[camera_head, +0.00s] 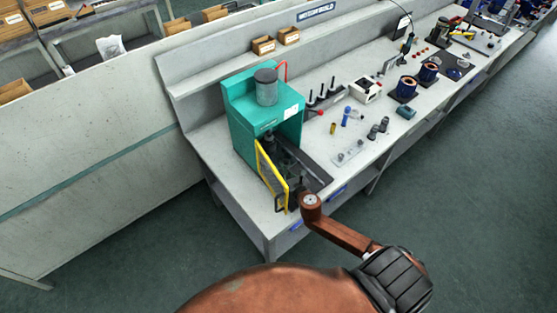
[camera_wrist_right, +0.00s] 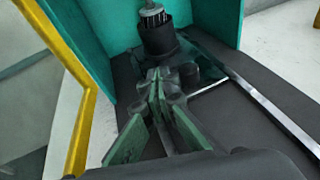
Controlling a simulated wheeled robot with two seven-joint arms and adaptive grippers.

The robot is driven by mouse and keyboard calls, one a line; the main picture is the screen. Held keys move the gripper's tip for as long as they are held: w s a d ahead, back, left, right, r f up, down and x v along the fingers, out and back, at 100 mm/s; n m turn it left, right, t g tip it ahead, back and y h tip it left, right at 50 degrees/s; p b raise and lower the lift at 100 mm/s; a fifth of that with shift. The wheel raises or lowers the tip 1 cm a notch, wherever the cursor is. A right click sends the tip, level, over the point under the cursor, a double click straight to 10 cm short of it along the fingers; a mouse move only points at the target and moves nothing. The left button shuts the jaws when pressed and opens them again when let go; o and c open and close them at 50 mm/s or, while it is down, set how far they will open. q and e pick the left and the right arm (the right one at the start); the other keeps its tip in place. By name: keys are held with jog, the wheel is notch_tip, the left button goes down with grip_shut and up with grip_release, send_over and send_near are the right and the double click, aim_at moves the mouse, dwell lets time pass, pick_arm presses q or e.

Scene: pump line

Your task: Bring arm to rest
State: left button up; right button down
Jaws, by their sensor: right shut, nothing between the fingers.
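My right arm (camera_head: 345,236) reaches from the bottom right to the front of a green machine (camera_head: 237,125). My right gripper (camera_head: 286,165) is low at the machine's open front, dark and hard to make out there. In the right wrist view the right gripper (camera_wrist_right: 158,88) is shut and empty, its fingertips together. A dark cylinder (camera_wrist_right: 160,40) stands just beyond the fingertips inside the machine; I cannot tell whether they touch. My left gripper is not in view.
The machine's yellow-framed door (camera_head: 268,176) stands open left of the gripper and close to it. A clear plate with small parts (camera_head: 348,154) lies on the bench to the right. Open floor (camera_head: 460,220) lies right of the bench.

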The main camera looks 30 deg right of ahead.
jog(key=v, duration=0.3)
jog(key=shift+s+a+r, duration=0.15)
jog(key=shift+s+a, duration=0.05)
jog(key=shift+s, duration=0.3)
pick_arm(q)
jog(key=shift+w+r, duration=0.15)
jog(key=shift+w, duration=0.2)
